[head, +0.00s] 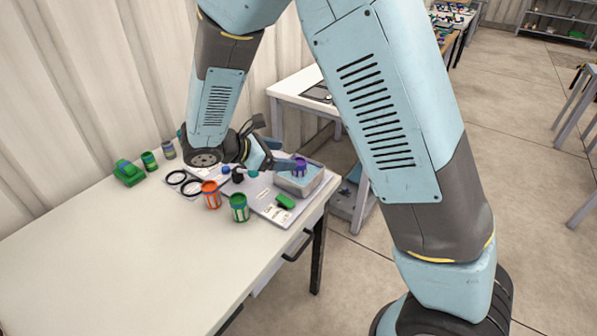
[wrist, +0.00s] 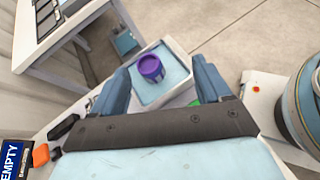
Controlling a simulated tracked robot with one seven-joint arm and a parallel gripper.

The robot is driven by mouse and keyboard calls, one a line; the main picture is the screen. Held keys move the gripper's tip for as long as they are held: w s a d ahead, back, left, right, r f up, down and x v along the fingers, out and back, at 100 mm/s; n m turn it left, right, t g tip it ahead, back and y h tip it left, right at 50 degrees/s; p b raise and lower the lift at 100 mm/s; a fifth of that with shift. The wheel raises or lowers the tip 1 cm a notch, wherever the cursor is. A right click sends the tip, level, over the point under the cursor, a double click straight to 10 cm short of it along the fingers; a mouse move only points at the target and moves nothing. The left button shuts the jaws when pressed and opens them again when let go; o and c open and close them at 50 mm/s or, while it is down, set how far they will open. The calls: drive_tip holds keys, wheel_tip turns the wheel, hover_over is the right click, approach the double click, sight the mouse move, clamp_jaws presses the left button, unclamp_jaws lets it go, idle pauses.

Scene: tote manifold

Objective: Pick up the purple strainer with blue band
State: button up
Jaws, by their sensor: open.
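The purple strainer with blue band (head: 299,166) stands upright in a shallow light tray (head: 312,188) near the table's right end. In the wrist view the purple strainer (wrist: 151,67) is ahead of and between my fingers, with its top facing the camera; the blue band is hard to make out there. My gripper (head: 279,164) is low over the tray's left side, its fingers pointing right toward the strainer. In the wrist view my gripper (wrist: 160,85) is open, with a blue finger on each side and nothing held. I cannot tell whether either finger touches the strainer.
An orange strainer (head: 211,195) and a green one (head: 239,207) stand left of the tray. A green block (head: 286,201) lies in front of it. Black rings (head: 184,182) and a green object (head: 128,173) are farther left. The table's near left part is clear.

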sight(299, 171)
drive_tip(key=a+f+n+t, duration=0.2)
drive_tip(key=a+f+n, duration=0.1)
drive_tip(key=a+f, duration=0.15)
drive_tip(key=x, duration=0.8)
drive_tip(key=shift+w+r, duration=0.1)
drive_tip(key=shift+r, duration=0.3)
drive_tip(key=shift+s+d+r+x, duration=0.1)
drive_tip(key=shift+x, duration=0.8)
drive_tip(key=shift+s+d+r+x, duration=0.1)
drive_tip(key=shift+x, duration=0.75)
drive_tip(key=shift+d+r+x, duration=0.1)
drive_tip(key=shift+x, duration=0.8)
drive_tip(key=shift+c, duration=0.2)
drive_tip(key=c, duration=1)
